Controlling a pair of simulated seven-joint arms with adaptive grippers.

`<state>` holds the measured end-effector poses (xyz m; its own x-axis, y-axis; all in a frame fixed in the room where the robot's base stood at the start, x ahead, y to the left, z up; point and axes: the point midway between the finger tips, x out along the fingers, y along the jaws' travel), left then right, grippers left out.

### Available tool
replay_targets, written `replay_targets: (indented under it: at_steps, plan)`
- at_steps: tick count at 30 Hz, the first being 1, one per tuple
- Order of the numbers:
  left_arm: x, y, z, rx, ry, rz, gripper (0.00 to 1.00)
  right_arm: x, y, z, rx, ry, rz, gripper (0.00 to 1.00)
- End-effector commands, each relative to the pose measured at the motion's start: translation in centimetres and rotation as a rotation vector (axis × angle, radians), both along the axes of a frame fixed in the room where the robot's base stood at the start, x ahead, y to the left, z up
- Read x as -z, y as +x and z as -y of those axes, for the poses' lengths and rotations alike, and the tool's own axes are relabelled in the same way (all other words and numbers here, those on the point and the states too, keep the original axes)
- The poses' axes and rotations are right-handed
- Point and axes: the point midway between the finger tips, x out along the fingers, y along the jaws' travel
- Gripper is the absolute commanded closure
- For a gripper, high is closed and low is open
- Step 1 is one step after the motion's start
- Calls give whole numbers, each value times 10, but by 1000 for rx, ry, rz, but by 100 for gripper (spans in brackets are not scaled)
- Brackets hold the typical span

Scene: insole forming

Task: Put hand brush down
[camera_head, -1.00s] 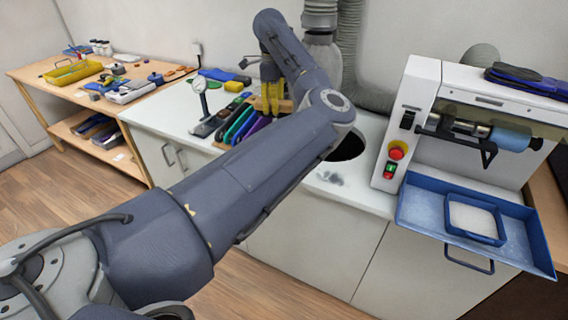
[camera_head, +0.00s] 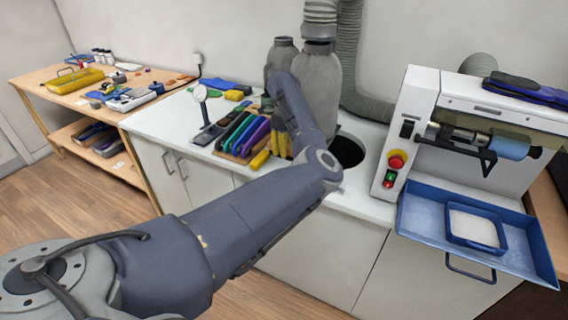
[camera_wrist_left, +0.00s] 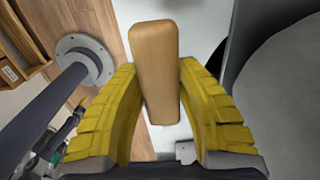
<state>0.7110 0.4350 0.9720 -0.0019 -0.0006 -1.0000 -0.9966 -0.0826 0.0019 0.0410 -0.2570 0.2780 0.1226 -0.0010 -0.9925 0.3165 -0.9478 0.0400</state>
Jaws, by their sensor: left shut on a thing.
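My left gripper (camera_head: 272,152) reaches over the white worktop, its yellow fingers low beside the rack of coloured items. In the left wrist view my left gripper (camera_wrist_left: 160,110) is shut on the hand brush, with one finger on each side of its wooden handle (camera_wrist_left: 156,60). The handle's far end points up in that picture. Bristles do not show. In the head view I cannot make out the brush behind my arm and fingers. Whether the brush touches the worktop cannot be told. My right gripper is not in view.
The rack of coloured tools (camera_head: 238,137) and a dial gauge (camera_head: 202,105) stand left of my gripper. Grey canisters (camera_head: 317,85) and a dark round hole (camera_head: 350,152) are behind and right. The white machine (camera_head: 410,120) with its blue tray (camera_head: 425,215) stands farther right.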

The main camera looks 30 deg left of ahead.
Motion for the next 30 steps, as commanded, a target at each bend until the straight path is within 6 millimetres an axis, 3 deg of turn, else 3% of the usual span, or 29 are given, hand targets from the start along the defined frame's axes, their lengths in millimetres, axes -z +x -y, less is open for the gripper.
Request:
replay_targets:
  at_steps: [21, 30]
  plan:
    - [64, 0, -1, -1, 1, 1, 100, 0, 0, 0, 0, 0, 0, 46]
    - [68, 0, 0, -1, 0, 1, 100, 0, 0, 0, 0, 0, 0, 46]
